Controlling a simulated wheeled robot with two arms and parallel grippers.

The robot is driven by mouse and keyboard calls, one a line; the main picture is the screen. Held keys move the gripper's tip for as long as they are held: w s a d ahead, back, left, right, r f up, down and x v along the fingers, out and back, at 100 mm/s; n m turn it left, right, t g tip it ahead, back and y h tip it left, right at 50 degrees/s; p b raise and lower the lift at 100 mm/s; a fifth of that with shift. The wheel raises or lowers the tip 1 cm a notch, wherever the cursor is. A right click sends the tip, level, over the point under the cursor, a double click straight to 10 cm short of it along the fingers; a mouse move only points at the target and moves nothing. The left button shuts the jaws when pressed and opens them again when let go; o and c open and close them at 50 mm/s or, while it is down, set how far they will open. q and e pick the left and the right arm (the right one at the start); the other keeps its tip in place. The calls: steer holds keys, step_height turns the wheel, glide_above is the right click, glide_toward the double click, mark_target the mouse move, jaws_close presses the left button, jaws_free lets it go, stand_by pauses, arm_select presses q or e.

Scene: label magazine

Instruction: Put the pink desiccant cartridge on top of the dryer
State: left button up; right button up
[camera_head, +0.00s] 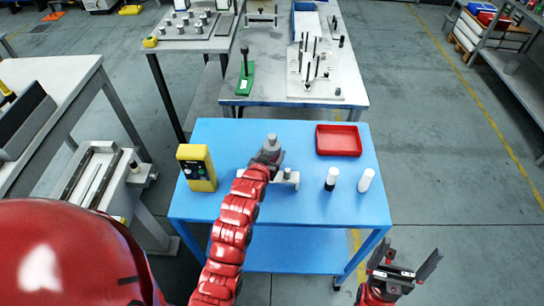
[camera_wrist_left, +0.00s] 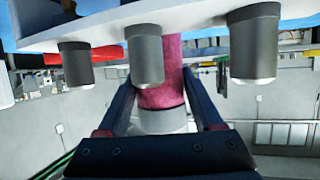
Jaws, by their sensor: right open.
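The pink desiccant cartridge (camera_wrist_left: 162,88), with a pale grey end (camera_wrist_left: 163,121), is between the fingers of my left gripper (camera_wrist_left: 161,88) in the left wrist view. Both fingertips lie against its sides with no visible gap. A grey cylinder partly covers it. In the head view my left gripper (camera_head: 268,158) is over the blue table, its fingers mostly hidden; a grey round top (camera_head: 272,141) shows just beyond it. My right gripper (camera_head: 398,270) is open and empty, right of the table's front. I cannot tell for certain which object is the dryer.
On the blue table (camera_head: 220,135) stand a yellow box (camera_head: 196,168), a red tray (camera_head: 339,140), a black-and-white cylinder (camera_head: 331,178), a white cylinder (camera_head: 366,180) and a pale fixture (camera_head: 287,181). Grey cylinders (camera_wrist_left: 145,60) hang below a white plate in the left wrist view.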

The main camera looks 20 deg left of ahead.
arm_select(q)
jaws_close()
